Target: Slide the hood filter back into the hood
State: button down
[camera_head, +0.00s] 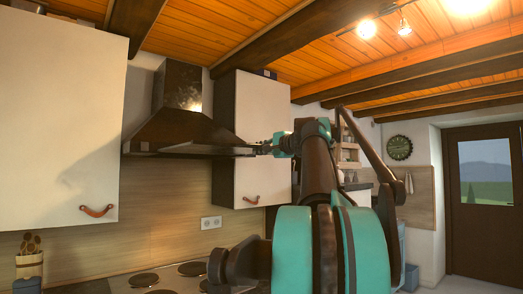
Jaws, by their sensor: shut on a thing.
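The dark metal range hood (178,122) hangs on the wall between two pale cabinets. A thin flat panel, the hood filter (205,149), shows at the lower front edge of the hood. It looks close to level, and I cannot tell how much of it is inside the hood. My gripper (257,148) is at the right end of the filter and is shut on it. The fingertips are small and dark here. My teal and brown arm reaches up from the lower right and hides part of the scene behind it.
A cabinet (251,135) stands close behind my gripper, right of the hood. Another large cabinet (60,110) is at the left. Below are the stovetop (170,278) and a utensil holder (29,265). The space between hood and stovetop is clear.

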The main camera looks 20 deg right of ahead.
jog(key=shift+x, duration=2.2)
jog(key=shift+w, duration=0.1)
jog(key=shift+x, duration=3.85)
jog(key=shift+r, duration=0.1)
jog(key=shift+x, duration=4.55)
jog(key=shift+a, duration=0.1)
jog(key=c, duration=1.6)
grip_release()
